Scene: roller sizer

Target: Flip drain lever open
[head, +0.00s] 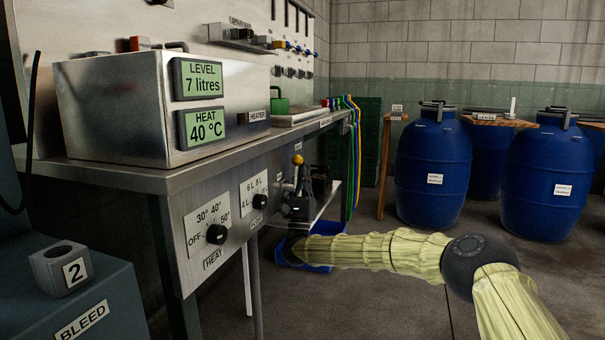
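No part in the head view is labelled as the drain. A small lever with a yellow-orange knob (297,160) stands upright beyond the front corner of the steel bench; I cannot tell for sure that it is the drain lever. My arm, in a pale yellow sleeve, reaches from the lower right toward the space beside the bench. My gripper (298,208) appears as a small dark shape at the arm's far end, just below the knob. Its fingers are too small and dark to make out, and whether it touches the lever cannot be told.
The steel bench (130,178) with HEAT and level dials fills the left; a steel tank (120,110) reading 7 litres, 40 °C stands on it. A blue tray (283,257) lies low behind my forearm. Blue barrels (433,165) stand at right. The floor between is clear.

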